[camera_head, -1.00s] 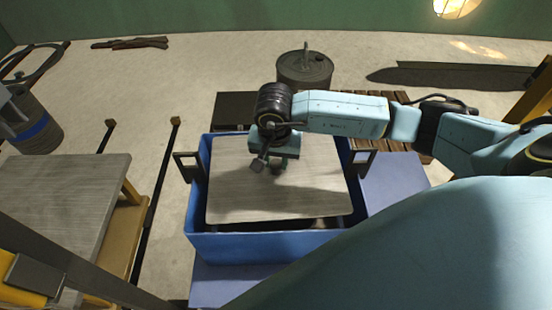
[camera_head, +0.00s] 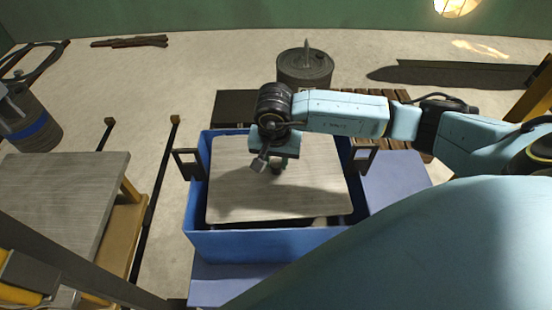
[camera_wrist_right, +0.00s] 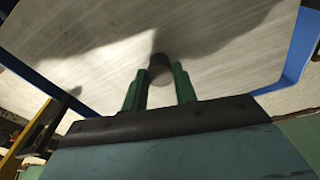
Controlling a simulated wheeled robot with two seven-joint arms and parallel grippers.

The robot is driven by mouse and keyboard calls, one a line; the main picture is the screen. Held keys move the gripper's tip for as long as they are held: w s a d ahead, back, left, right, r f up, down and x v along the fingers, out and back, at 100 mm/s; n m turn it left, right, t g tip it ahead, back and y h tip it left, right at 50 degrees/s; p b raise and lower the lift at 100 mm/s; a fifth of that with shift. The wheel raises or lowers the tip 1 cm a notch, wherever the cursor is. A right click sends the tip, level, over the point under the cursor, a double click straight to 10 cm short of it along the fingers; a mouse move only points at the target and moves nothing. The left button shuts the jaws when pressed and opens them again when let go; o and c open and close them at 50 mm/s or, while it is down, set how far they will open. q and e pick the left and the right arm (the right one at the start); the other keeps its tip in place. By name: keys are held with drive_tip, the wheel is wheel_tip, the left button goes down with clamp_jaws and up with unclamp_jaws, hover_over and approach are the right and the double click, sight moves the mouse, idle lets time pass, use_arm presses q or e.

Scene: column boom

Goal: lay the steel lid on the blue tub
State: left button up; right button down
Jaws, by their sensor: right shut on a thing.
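The steel lid (camera_head: 240,200) is a flat grey brushed plate over the opening of the blue tub (camera_head: 240,245). In the head view a dark gap shows along its near edge, and the tub's rim shows around it; I cannot tell whether the lid rests on the tub. My right gripper (camera_head: 270,163) is above the lid. In the right wrist view its green fingers (camera_wrist_right: 160,85) are shut on the round knob (camera_wrist_right: 160,68) in the middle of the lid (camera_wrist_right: 90,60). The tub's blue edge (camera_wrist_right: 298,70) shows at right. My left gripper is not in view.
Black handles (camera_head: 186,164) stand at the tub's sides. The tub sits on a blue-grey surface (camera_head: 395,185). A grey-topped table (camera_head: 60,195) is at left, a dark drum (camera_head: 305,70) behind, and wooden slats (camera_head: 395,97) behind right.

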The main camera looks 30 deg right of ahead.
drive_tip(key=shift+w+f+b, duration=0.1)
drive_tip(key=shift+f+b, duration=0.2)
drive_tip(key=shift+b, duration=0.1)
